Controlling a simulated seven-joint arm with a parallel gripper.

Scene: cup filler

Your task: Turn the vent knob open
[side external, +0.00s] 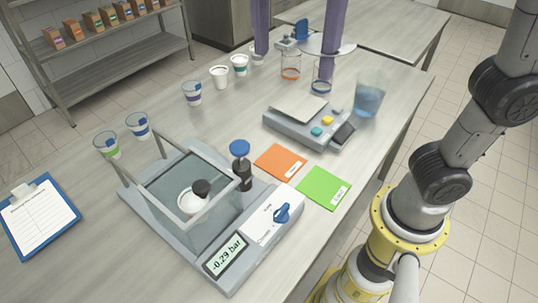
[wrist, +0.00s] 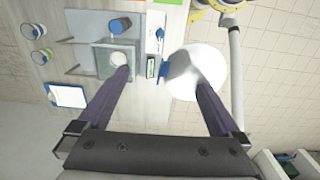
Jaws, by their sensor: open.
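The blue vent knob (side external: 282,212) sits on the white panel of the grey chamber device (side external: 150,206), and its handle is tilted. A blue spot, likely the knob, shows small in the wrist view (wrist: 160,33). The display (side external: 226,255) reads -0.29 bar. Inside the clear-walled chamber stands a white cup (side external: 188,204) with a black part beside its top. My gripper (side external: 294,70) has long purple fingers spread apart with nothing held between them. It is at the top of the side view, away from the knob; the wrist view shows both fingers (wrist: 160,70).
A black pump with a blue cap (side external: 240,150) stands beside the chamber. Orange (side external: 281,162) and green (side external: 324,190) cards lie close to the knob. A scale (side external: 305,122), a jug of blue liquid (side external: 369,98), several cups and a clipboard (side external: 38,214) occupy the table.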

